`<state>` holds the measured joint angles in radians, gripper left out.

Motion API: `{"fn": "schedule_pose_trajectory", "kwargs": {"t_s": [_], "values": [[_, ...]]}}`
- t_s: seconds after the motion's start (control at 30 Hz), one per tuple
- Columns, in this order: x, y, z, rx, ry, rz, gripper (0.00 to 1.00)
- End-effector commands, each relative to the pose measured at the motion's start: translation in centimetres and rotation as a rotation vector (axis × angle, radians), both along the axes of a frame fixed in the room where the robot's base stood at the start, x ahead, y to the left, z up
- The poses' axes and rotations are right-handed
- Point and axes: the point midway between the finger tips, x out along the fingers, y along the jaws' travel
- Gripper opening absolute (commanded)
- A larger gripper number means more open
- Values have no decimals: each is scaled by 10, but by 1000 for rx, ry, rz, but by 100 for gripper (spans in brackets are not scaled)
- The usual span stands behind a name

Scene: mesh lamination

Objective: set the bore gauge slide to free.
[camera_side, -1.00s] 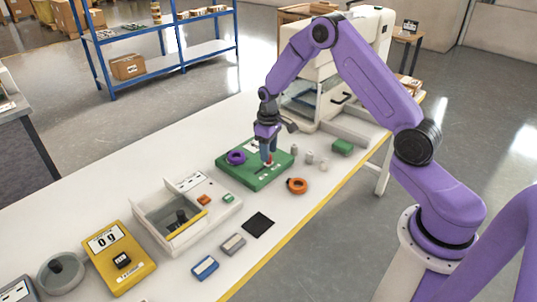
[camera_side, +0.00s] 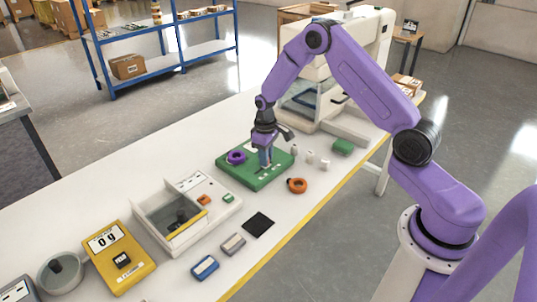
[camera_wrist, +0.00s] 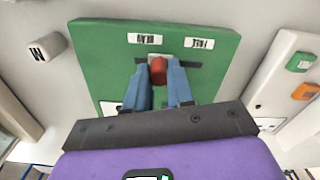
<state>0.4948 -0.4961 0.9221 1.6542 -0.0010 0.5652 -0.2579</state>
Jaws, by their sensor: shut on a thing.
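The bore gauge is a green block (camera_side: 236,178) on the white table, also filling much of the wrist view (camera_wrist: 95,60). A red slide knob (camera_wrist: 158,70) stands in a dark slot on its top.
A purple ring (camera_side: 236,157) sits on the green block, left of my gripper. An orange ring (camera_side: 297,185), small pale cylinders (camera_side: 310,158) and a green box (camera_side: 342,147) lie to the right. A white tray unit (camera_side: 160,243) stands front left.

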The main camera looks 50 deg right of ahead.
Motion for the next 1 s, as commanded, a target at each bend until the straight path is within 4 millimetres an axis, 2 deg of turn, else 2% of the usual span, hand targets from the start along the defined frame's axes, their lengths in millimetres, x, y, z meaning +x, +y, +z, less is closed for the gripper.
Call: {"fn": "schedule_pose_trajectory", "kwargs": {"t_s": [0.03,0.2,0.57,0.6,0.67,1.0], "values": [[0,12,0,0,0,6,0],[0,37,0,0,0,4,0],[0,46,0,2,1,4,0],[0,46,0,2,1,4,29],[0,46,0,2,1,4,48],[0,43,2,1,-1,2,48]]}}
